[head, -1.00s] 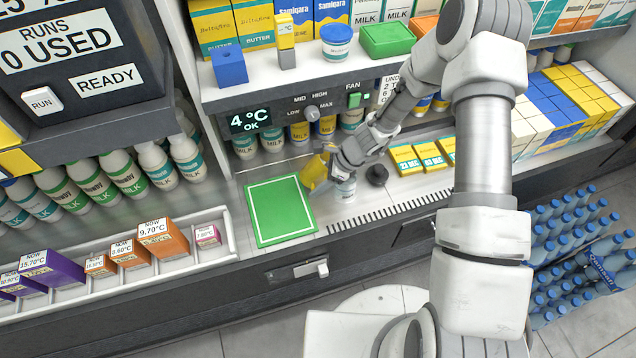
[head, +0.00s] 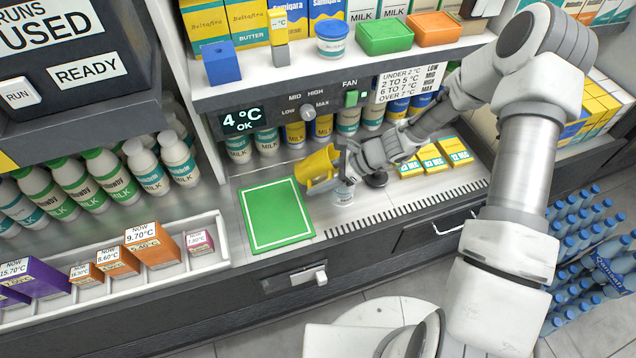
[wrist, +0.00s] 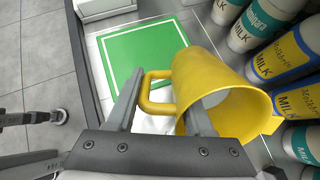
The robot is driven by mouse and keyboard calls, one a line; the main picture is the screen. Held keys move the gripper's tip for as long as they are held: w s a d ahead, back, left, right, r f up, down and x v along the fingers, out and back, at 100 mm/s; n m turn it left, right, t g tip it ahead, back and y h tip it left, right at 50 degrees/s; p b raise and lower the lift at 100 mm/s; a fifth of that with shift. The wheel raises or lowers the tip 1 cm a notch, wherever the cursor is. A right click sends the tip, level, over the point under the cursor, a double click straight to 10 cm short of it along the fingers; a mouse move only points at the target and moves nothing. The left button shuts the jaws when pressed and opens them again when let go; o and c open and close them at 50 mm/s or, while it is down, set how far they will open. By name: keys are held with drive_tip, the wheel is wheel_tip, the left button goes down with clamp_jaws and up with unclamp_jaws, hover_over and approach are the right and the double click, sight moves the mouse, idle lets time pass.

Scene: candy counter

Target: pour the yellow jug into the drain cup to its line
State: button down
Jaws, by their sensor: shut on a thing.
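The yellow jug (head: 314,172) is held in the air by the back right corner of the green mat (head: 275,217). There the jug's wide mouth faces the lower right, and no liquid can be made out inside. A small pale cup (head: 343,194), which looks like the drain cup, stands on the counter just right of the mat, below my gripper. Its line and contents are too small to tell. In the wrist view the jug and fingers hide most of it.
A dark round knob-like thing (head: 376,180) stands right of the cup. Yellow packs (head: 435,158) lie farther right. Milk bottles (head: 266,140) line the back under the shelf (head: 262,87). A slotted drain strip (head: 385,214) runs along the front. The mat is clear.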

drive_tip(key=shift+r+y, duration=0.2)
drive_tip(key=shift+y, duration=0.2)
drive_tip(key=shift+f+y+b, duration=0.3)
drive_tip(key=shift+y+b, duration=0.1)
drive_tip(key=shift+b, duration=0.25)
drive_tip(key=shift+r+y+b, duration=0.35)
drive_tip(key=shift+y+b, duration=0.15)
drive_tip(key=shift+y, duration=0.4)
idle(0.6)
